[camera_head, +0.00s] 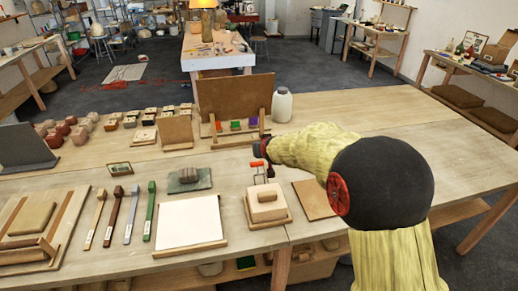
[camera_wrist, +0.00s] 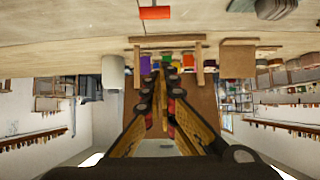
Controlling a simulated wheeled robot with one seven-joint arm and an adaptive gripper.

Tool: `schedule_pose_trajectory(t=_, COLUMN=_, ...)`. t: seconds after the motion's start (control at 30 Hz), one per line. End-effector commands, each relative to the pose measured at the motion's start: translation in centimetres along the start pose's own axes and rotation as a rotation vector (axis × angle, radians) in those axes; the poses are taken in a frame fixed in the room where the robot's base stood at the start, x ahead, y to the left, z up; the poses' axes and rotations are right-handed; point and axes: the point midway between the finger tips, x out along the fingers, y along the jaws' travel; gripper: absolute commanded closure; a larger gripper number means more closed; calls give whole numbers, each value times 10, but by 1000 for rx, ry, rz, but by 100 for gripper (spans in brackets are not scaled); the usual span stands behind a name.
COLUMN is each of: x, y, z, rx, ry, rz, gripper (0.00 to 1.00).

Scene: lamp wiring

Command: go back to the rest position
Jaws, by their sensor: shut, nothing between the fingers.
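My arm reaches in from the right over the long wooden table (camera_head: 400,125). My gripper (camera_head: 259,148) is shut and empty above the table, in front of the upright brown board (camera_head: 235,92). In the wrist view, which is upside down, the two fingers of my gripper (camera_wrist: 161,76) run towards a row of small coloured pieces, among them a purple piece (camera_wrist: 145,64). These coloured pieces stand before the board and also show in the head view, with a green one (camera_head: 235,125) in the middle. I cannot tell the exact gap between fingertips and pieces.
A white jar (camera_head: 281,106) stands right of the board. The table's right part is clear.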

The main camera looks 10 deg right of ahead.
Motion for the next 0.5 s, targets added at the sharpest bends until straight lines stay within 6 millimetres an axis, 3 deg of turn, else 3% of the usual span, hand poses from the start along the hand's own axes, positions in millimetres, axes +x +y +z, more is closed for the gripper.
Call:
schedule_pose_trajectory(t=0.33, x=0, y=-1, z=5, rx=10, ry=-17, rz=-3, gripper=100)
schedule_pose_trajectory(t=0.4, x=0, y=-3, z=18, rx=17, ry=-64, rz=-10, gripper=100)
schedule_pose_trajectory(t=0.5, x=-4, y=-6, z=59, rx=23, ry=-172, rz=-20, gripper=100)
